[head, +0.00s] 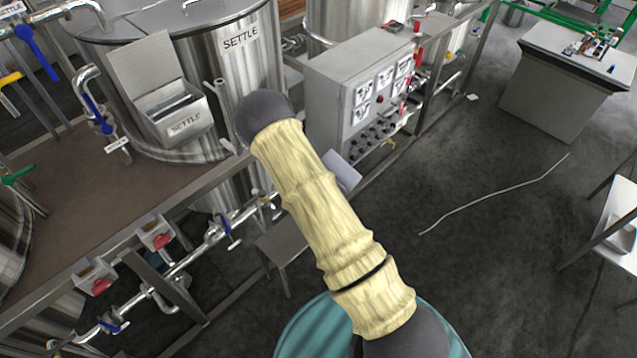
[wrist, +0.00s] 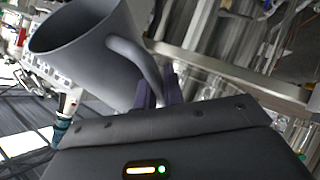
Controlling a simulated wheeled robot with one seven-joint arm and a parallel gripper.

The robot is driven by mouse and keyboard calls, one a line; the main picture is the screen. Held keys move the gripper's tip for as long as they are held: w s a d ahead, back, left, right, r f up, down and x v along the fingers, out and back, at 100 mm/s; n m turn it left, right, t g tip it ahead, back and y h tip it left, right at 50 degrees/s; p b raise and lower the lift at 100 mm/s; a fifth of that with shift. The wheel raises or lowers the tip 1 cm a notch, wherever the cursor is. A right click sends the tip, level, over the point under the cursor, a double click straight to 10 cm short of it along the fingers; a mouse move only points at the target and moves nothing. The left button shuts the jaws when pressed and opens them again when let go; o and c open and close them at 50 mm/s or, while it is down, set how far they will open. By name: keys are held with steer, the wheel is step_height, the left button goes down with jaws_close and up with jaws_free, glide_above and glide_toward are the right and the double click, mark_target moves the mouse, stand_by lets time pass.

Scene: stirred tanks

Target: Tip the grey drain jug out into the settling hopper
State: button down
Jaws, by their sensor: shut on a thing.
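The grey drain jug (wrist: 88,50) shows in the wrist view, its wide mouth toward the upper left and its curved handle (wrist: 138,66) toward my gripper. My gripper (wrist: 158,88) is shut on the handle. The inside wall of the jug shows, but I cannot make out any contents. In the head view my sleeved arm crosses the middle, and I cannot make out the gripper or the jug there. The settling hopper (head: 183,125) is a grey metal box marked SETTLE, its lid raised, on the front of the SETTLE tank (head: 240,75). The jug is apart from it.
A grey control cabinet (head: 345,90) with dials stands right of the tank. A metal frame rail (head: 120,240) runs along the platform, with pipes and blue-handled valves below. A hose or cable (head: 490,200) lies on the dark floor, which is mostly clear at right. A grey bench (head: 560,90) stands farther back.

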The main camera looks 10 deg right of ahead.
step_height(320, 180, down, 13)
steer(key=b, duration=1.1)
steer(key=shift+b, duration=0.35)
